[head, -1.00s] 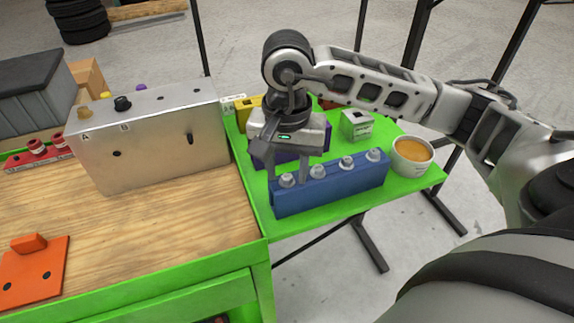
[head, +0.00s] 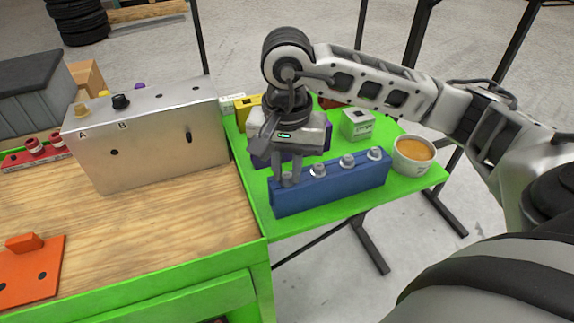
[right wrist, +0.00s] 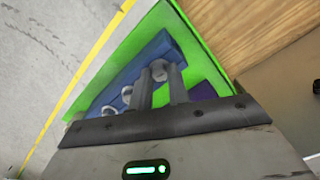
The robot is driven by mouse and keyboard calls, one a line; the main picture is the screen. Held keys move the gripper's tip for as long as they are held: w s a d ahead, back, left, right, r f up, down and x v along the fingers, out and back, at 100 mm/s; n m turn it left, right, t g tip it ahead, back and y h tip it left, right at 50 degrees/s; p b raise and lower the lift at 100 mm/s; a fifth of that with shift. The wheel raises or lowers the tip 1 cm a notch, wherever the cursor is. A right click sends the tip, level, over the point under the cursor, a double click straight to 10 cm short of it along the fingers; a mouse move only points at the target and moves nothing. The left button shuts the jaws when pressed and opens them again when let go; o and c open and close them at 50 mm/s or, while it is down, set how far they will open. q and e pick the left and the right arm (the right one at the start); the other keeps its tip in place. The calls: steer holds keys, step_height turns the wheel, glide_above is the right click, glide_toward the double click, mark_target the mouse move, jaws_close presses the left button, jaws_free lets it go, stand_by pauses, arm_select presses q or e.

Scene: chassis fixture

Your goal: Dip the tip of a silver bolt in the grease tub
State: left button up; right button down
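A blue rack (head: 335,189) stands on the green side shelf with a row of silver bolts, heads up. Three bolt heads (head: 347,161) show clear of my gripper. My right gripper (head: 287,180) points down at the rack's left end, its fingers closed in on the leftmost bolt. In the right wrist view that bolt's head (right wrist: 160,70) sits between the two fingertips; its shank is hidden in the rack. The grease tub (head: 401,165), a white round cup with orange-yellow grease, stands at the shelf's right end. My left gripper is out of view.
A metal box (head: 150,145) with knobs marked A and B stands left of the shelf. Behind the rack are a purple bin (head: 318,145), a yellow bin (head: 241,112) and a pale green-white box (head: 357,124). An orange plate (head: 30,280) lies on the wooden bench.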

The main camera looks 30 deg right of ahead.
mark_target(287, 175)
steer(key=shift+r+p, duration=1.1)
steer(key=shift+r, duration=0.85)
steer(key=shift+r+p, duration=0.85)
steer(key=shift+r, duration=0.7)
